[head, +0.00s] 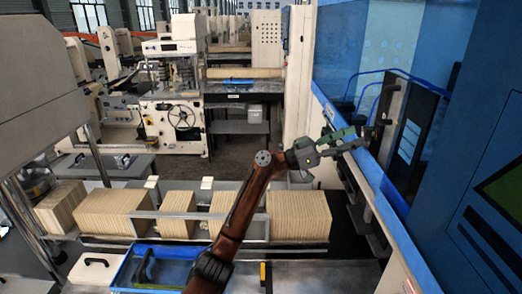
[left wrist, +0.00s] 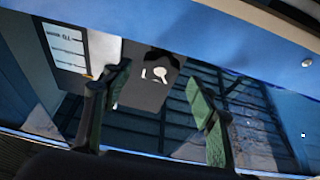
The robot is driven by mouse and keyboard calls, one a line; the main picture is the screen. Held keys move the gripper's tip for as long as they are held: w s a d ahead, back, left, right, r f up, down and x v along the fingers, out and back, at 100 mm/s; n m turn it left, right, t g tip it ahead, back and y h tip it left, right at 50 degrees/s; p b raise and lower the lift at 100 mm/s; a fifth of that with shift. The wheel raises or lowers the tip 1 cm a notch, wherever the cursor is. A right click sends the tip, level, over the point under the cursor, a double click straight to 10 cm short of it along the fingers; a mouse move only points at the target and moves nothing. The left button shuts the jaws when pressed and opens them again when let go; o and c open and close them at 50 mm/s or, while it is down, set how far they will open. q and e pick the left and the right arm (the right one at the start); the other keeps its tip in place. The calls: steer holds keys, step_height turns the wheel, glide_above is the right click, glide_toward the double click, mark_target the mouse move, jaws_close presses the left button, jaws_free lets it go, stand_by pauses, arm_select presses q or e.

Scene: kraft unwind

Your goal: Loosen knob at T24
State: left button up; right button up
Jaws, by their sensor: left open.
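My left gripper (head: 350,140) reaches up from the bottom centre of the head view towards the blue machine on the right. Its green-padded fingers are apart and empty. In the left wrist view, the left gripper (left wrist: 160,82) frames a grey plate (left wrist: 148,92) with a black, rounded knob-like part (left wrist: 164,57) and white marks. The fingers appear short of this part, with no visible contact. In the head view small dark fittings (head: 383,121) stand on the machine's edge, just beyond the fingertips. I cannot read a T24 label. My right gripper is not in view.
The blue machine panel (head: 365,45) fills the right side, with blue hoses (head: 385,72) above the gripper. A white label panel (left wrist: 68,47) is beside the grey plate. Wood-toned stacks (head: 298,215) and a blue tray (head: 122,272) lie below the arm. Open floor lies behind.

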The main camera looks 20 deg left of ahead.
arm_select(q)
steer(key=w+a+f+n+t+y+b, duration=0.1)
steer(key=w+a+f+t+y, duration=0.2)
steer(key=a, duration=0.8)
steer(key=w+a+f+n+t+y+b, duration=0.1)
steer(key=w+a+f+n+t+y, duration=0.1)
steer(key=a, duration=0.9)
steer(key=w+a+f+n+t+y+b, duration=0.2)
steer(key=w+a+f+t+y, duration=0.2)
steer(key=a, duration=0.7)
step_height(320, 180, down, 5)
steer(key=t+y, duration=0.2)
steer(key=y, duration=0.1)
steer(key=shift+a+r, duration=0.15)
steer(key=shift+a, duration=0.05)
